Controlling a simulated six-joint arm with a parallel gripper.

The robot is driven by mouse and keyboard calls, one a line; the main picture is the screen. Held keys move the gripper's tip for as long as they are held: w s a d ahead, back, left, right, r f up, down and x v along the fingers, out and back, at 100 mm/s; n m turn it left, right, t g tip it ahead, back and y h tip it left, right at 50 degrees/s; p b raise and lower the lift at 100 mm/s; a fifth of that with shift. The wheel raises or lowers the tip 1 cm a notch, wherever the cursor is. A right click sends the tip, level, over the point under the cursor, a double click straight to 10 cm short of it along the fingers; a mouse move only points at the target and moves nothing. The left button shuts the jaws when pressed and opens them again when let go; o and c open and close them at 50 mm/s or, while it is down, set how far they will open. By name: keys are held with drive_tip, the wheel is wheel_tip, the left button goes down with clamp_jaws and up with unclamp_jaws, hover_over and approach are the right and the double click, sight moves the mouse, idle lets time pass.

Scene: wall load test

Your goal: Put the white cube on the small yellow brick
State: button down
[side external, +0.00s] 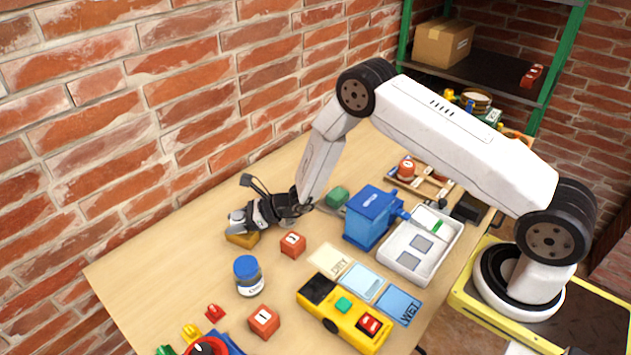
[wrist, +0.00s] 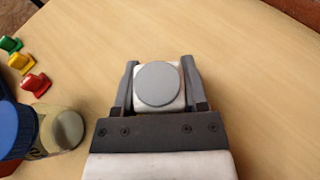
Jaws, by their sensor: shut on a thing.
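My gripper (wrist: 160,80) is shut on the white cube (wrist: 175,68), which has a round grey disc on its face towards the wrist camera. The cube sits between both fingers. In the side view my gripper (side external: 240,220) is low over the table's far left part, directly above the small yellow brick (side external: 242,241). The gripper partly covers the brick's top there. I cannot tell whether the cube touches the brick or hangs just above it. In the wrist view the brick is hidden beneath the cube and gripper.
A blue-lidded jar (side external: 248,277) and an orange numbered block (side external: 292,244) stand near the gripper. A blue box (side external: 371,216), a white tray (side external: 440,235) and a yellow toy vehicle (side external: 345,315) are further right. The brick wall rises behind; the table left of the gripper is clear.

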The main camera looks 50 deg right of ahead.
drive_tip(key=shift+f, duration=0.1)
drive_tip(key=shift+c, duration=0.6)
unclamp_jaws()
drive_tip(key=v, duration=1.2)
drive_tip(key=shift+a, duration=0.1)
